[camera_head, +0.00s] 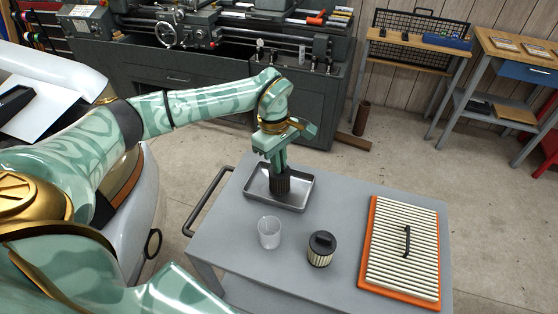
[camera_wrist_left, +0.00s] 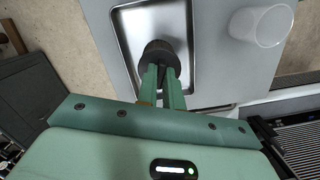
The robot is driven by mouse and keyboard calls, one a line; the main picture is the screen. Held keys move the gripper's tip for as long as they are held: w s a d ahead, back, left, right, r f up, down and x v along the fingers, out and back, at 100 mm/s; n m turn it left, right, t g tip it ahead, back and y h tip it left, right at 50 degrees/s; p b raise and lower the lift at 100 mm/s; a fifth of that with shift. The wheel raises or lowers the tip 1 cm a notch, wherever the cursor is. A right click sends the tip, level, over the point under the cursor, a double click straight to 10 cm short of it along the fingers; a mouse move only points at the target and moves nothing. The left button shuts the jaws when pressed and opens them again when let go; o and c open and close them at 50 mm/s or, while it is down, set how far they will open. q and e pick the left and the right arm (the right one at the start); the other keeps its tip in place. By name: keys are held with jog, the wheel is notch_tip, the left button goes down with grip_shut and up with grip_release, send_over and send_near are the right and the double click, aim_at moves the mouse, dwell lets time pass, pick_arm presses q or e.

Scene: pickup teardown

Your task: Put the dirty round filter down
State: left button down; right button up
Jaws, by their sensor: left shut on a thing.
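The dirty round filter (camera_head: 280,186) is a dark, ribbed cylinder. It stands upright in or just above the metal tray (camera_head: 302,198) at the back left of the grey cart top; I cannot tell whether it touches the tray floor. My left gripper (camera_head: 279,171) comes down from above and is shut on the top of this filter. In the left wrist view the two green fingers (camera_wrist_left: 163,82) hold the dark filter (camera_wrist_left: 157,52) over the shiny tray (camera_wrist_left: 125,45). My right gripper is not in view.
A clear cup (camera_head: 269,232) stands in front of the tray. A cleaner round filter with a black cap (camera_head: 321,249) stands right of the cup. A flat orange-framed filter (camera_head: 402,250) lies at the right of the cart. A black cart handle (camera_head: 207,201) is at the left.

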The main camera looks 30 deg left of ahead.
pick_arm(q)
jog(key=shift+f, duration=0.1)
jog(key=c, duration=1.5)
grip_release()
jog(key=shift+c, duration=0.2)
notch_tip(320, 180, up, 12)
jog(key=a+p, duration=0.1)
jog(key=shift+a, duration=0.2)
jog(key=shift+w, duration=0.1)
